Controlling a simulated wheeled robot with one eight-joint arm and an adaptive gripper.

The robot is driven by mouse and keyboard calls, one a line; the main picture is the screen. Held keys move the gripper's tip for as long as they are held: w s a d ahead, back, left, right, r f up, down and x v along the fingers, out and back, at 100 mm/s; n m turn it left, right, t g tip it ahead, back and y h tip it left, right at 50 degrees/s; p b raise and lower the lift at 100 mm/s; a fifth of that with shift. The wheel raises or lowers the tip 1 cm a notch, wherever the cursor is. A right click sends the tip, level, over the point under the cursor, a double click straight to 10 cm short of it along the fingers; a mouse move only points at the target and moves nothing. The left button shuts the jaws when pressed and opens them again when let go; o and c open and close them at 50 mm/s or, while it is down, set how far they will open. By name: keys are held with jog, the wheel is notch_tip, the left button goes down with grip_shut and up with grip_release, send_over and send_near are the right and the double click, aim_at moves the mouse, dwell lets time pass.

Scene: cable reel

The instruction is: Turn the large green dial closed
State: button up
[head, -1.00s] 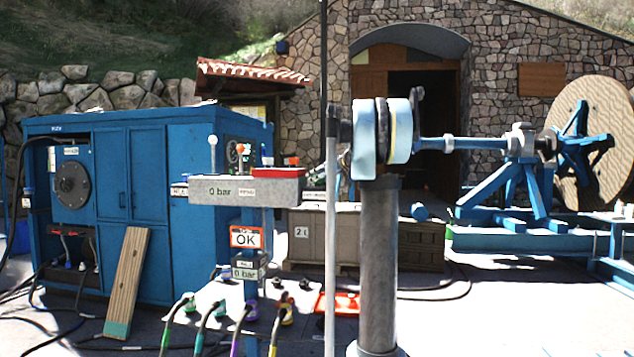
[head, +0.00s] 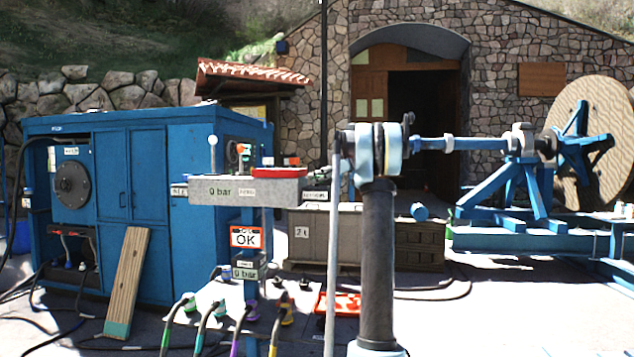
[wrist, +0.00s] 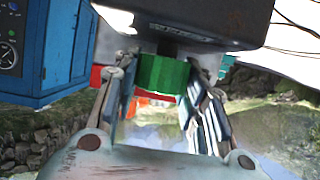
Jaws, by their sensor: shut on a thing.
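The large green dial (wrist: 163,74) shows in the middle of the wrist view, just below a dark grey housing (wrist: 195,22). My gripper (wrist: 164,80) has one finger on each side of the dial and is shut on it. The fingertips reach up close to the housing. A red part shows just beneath the dial between the fingers. In the head view I cannot make out this dial or my fingers; my arm stands in the middle of that view and hides part of the scene.
An OK sign (head: 246,238) and several coloured hose ends are below. A blue cabinet (head: 150,190) is left, a wooden reel (head: 590,140) right.

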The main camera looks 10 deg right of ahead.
dwell(0.4)
jog(key=o, duration=1.1)
jog(key=shift+d, duration=0.1)
jog(key=v, duration=1.1)
jog(key=shift+d+r, duration=0.2)
jog(key=shift+d, duration=0.2)
jog(key=shift+s, duration=0.15)
